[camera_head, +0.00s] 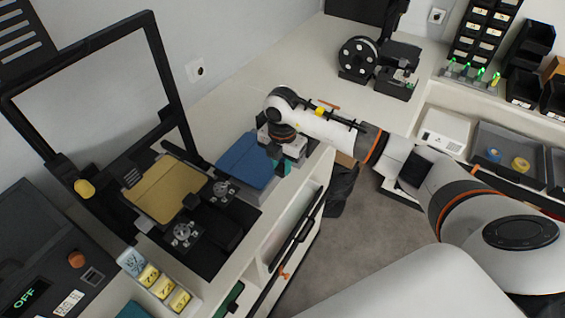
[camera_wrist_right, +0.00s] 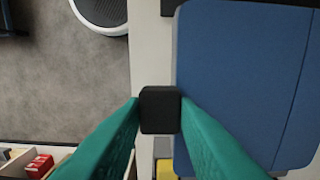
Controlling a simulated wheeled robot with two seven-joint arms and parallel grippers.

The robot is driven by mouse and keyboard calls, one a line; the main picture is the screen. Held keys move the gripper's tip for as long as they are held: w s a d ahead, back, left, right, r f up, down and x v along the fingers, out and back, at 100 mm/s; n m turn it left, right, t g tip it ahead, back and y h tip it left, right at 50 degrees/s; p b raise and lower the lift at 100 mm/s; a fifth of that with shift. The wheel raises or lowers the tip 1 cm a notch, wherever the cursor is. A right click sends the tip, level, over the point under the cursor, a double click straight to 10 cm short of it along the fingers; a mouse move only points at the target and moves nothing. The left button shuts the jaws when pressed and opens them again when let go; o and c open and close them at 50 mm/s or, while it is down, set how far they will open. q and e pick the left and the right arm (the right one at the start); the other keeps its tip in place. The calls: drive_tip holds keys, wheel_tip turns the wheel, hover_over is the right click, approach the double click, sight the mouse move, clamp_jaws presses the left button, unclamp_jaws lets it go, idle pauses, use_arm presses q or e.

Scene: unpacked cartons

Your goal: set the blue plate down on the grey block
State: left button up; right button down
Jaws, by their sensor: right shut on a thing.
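The blue plate (camera_head: 246,160) lies flat at the right of the gold plate in the head view, over the white bench. In the right wrist view the blue plate (camera_wrist_right: 235,75) fills the right side. My right gripper (camera_head: 283,167) is at the plate's right edge. In the wrist view its teal fingers (camera_wrist_right: 160,108) are shut on a black tab at the edge of the plate. I cannot tell whether the plate touches what is under it. My left gripper is not in view.
A black frame machine holds a gold plate (camera_head: 165,190) left of the blue plate. A control box (camera_head: 50,262) and yellow number blocks (camera_head: 160,285) stand in front. A spool machine (camera_head: 358,60) stands at the back. The bench between them is mostly clear.

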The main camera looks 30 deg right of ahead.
idle(0.4)
drive_tip(key=shift+f, duration=0.15)
drive_tip(key=shift+f+b, duration=0.9)
drive_tip(key=shift+f, duration=0.15)
drive_tip(key=c, duration=1.1)
unclamp_jaws()
drive_tip(key=shift+r, duration=0.1)
drive_tip(key=shift+o, duration=0.2)
drive_tip(key=shift+r+p, duration=1.25)
drive_tip(key=shift+r, duration=0.35)
